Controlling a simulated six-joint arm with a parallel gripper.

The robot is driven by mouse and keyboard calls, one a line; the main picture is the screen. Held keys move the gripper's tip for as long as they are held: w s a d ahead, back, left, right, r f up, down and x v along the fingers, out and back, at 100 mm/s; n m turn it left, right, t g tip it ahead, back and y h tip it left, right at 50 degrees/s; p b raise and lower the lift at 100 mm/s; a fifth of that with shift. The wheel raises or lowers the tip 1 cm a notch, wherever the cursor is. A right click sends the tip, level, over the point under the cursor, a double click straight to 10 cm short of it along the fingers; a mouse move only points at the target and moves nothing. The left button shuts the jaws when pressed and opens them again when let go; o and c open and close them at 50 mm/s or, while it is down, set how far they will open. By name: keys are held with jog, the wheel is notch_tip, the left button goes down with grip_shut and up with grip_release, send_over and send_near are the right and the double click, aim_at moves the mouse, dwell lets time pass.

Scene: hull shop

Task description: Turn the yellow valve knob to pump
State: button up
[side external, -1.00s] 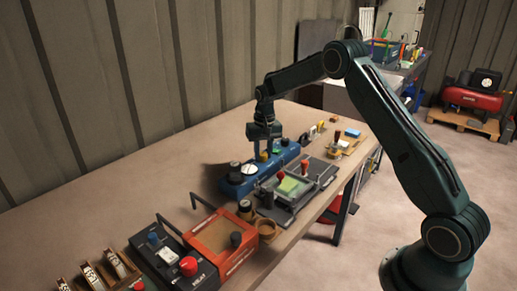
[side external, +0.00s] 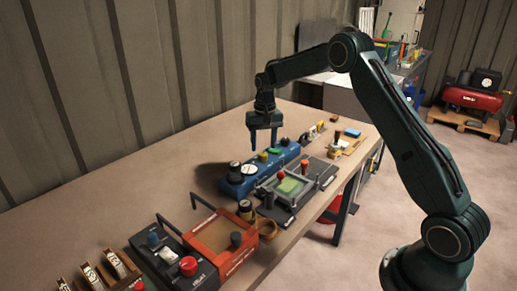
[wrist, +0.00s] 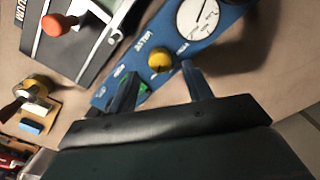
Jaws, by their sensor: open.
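The yellow valve knob (wrist: 160,62) sits on the blue pump unit (wrist: 215,45), beside its white dial gauge (wrist: 200,14). It also shows in the side view (side external: 263,156) on the blue unit (side external: 234,187). My gripper (side external: 263,148) points down just above the knob, fingers apart and empty. In the wrist view the fingertips (wrist: 158,69) lie on either side of the knob, but I see no contact. I cannot tell which mark the knob points at. A green part (wrist: 136,88) is partly hidden behind a finger.
A dark grey fixture with a clamp frame (side external: 290,187) and a red-topped handle (side external: 304,163) stands close to the blue unit. An orange-red tray (side external: 213,235) and a black box with a red knob (side external: 188,267) lie nearer. The bench along the wall is bare.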

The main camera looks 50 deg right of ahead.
aim_at(264, 153)
notch_tip(264, 153, up, 10)
dwell(0.5)
jog(key=shift+s+r, duration=0.1)
jog(key=s+a+r+n+t, duration=0.1)
jog(key=s+a+r+n, duration=0.1)
jog(key=s+a+r, duration=0.5)
jog(key=s+a+r+n+t, duration=0.15)
jog(key=s+a+r, duration=0.35)
jog(key=s, duration=0.5)
jog(key=s+a+f+n+t, duration=0.1)
jog(key=s+a+f, duration=0.1)
jog(key=s, duration=0.7)
jog(key=s+a+f+n+t, duration=0.2)
jog(key=s, duration=0.8)
jog(key=shift+s+a, duration=0.3)
jog(key=shift+a, duration=0.05)
